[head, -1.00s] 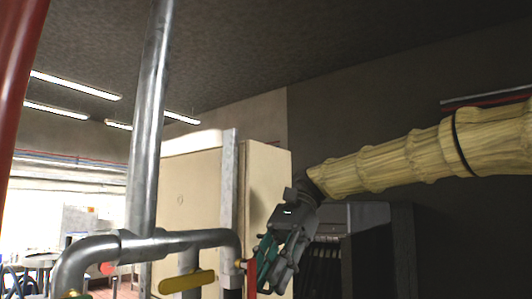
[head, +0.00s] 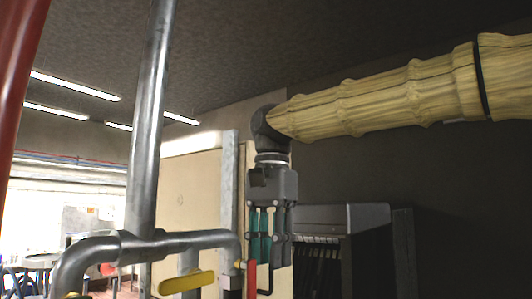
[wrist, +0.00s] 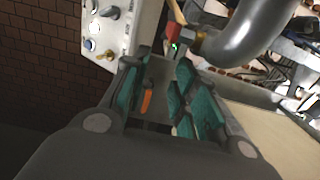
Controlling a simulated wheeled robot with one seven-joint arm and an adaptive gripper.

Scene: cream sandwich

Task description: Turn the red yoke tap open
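The red tap handle (head: 251,276) stands upright at the right end of the grey pipe (head: 205,238) in the head view. Its lower end is cut off by the frame. My gripper (head: 268,262) points down just right of the handle, its fingertips close to the handle's upper part. I cannot tell whether they touch. In the wrist view my gripper (wrist: 163,68) shows teal pads with a gap between the fingers; it looks open. A red piece (wrist: 174,32) shows beyond the fingertips, beside the curved pipe. A small orange piece (wrist: 147,101) shows between the fingers; I cannot tell what it is.
A yellow handle (head: 187,281) sits on the pipework to the left. A tall grey pipe (head: 150,120) rises beside it. A cream cabinet (head: 190,185) stands behind. A dark grey unit (head: 345,217) is at right. A panel with knobs (wrist: 112,25) shows in the wrist view.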

